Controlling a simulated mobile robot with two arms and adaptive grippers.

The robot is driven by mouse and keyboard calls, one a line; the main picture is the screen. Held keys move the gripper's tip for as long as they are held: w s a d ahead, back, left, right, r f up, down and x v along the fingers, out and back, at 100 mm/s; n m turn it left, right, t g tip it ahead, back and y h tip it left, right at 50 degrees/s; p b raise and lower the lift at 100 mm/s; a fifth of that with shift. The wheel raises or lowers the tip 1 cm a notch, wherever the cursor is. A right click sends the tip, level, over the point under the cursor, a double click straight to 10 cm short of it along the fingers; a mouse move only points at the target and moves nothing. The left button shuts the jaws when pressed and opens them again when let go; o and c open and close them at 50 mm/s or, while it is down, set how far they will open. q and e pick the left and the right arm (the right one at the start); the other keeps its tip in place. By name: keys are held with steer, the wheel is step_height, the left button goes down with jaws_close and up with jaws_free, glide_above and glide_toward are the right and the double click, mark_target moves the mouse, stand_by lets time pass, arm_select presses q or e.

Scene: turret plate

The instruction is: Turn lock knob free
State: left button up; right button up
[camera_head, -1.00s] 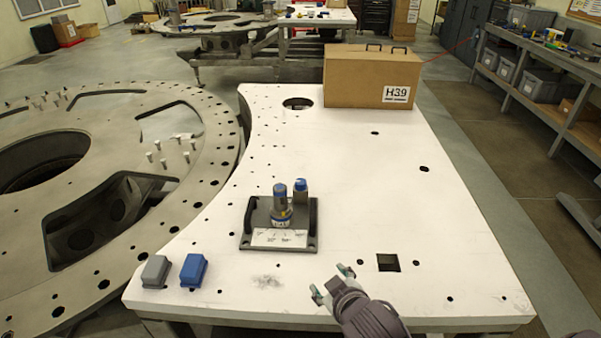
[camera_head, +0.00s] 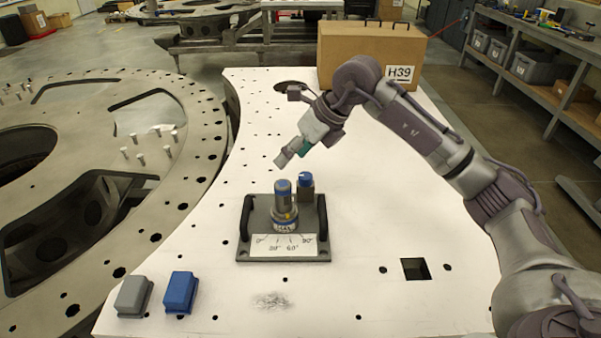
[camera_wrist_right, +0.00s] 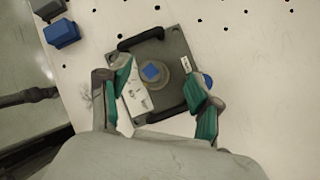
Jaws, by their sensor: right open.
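A dark fixture plate (camera_head: 300,222) with two black handles and a white angle scale sits on the white table. A grey post with a blue cap (camera_head: 284,198) stands on a round dial in its middle. A shorter knob with a blue top (camera_head: 306,184) stands behind it to the right. My right gripper (camera_head: 290,152) is open and empty above the back of the fixture. In the right wrist view, its fingers (camera_wrist_right: 158,72) frame the capped post (camera_wrist_right: 151,71) from above, apart from it. The shorter knob (camera_wrist_right: 208,80) is partly hidden by the right finger. My left gripper is out of view.
A grey block (camera_head: 133,296) and a blue block (camera_head: 180,292) lie at the table's front left. A cardboard box (camera_head: 345,50) marked H39 stands at the back. A square hole (camera_head: 415,269) is at the right front.

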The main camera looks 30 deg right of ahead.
mark_target(306, 175)
steer(key=d+m+h, duration=0.1)
steer(key=d+h, duration=0.2)
steer(key=d, duration=0.5)
steer(key=p+x, duration=0.3)
steer(key=x, duration=0.9)
steer(key=shift+w+a+r+p, duration=0.1)
steer(key=shift+a+r+p, duration=0.05)
steer(key=shift+p, duration=0.15)
steer(key=shift+w+f, duration=0.15)
steer(key=shift+f, duration=0.25)
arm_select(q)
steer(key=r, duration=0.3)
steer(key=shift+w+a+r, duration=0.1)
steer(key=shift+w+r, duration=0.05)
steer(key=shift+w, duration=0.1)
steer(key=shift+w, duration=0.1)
arm_select(e)
steer(key=c, duration=1.1)
